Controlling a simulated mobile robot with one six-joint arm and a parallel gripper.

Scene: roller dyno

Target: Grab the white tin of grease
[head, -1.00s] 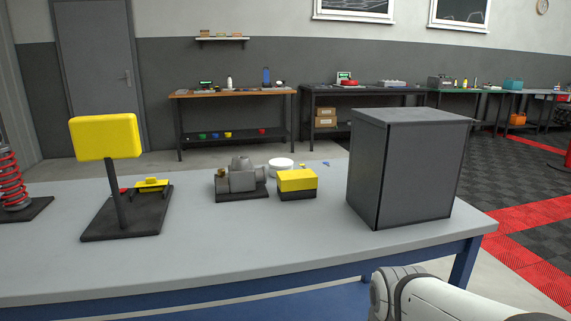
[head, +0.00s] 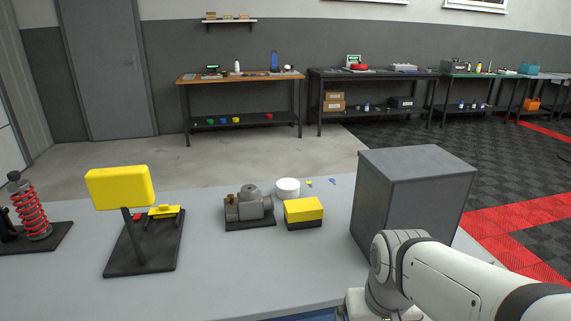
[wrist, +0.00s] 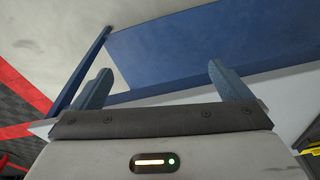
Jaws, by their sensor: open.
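A round white tin (head: 288,187) stands on the grey table in the head view, behind a yellow and black box (head: 304,213) and to the right of a grey metal pump-like part (head: 249,206). Its lower front is partly hidden by the yellow box. My gripper (wrist: 160,88) shows in the wrist view, open, with its two blue-grey fingers apart and nothing between them. The wrist view faces the table's blue underframe and the floor, and the tin does not show there. In the head view only my white arm shows at the lower right.
A tall dark grey box (head: 412,199) stands on the table right of the tin, beside my arm. A yellow panel on a stand (head: 120,188) and a red spring strut (head: 31,212) are at the left. Small yellow and blue bits (head: 332,181) lie right of the tin. The front middle is clear.

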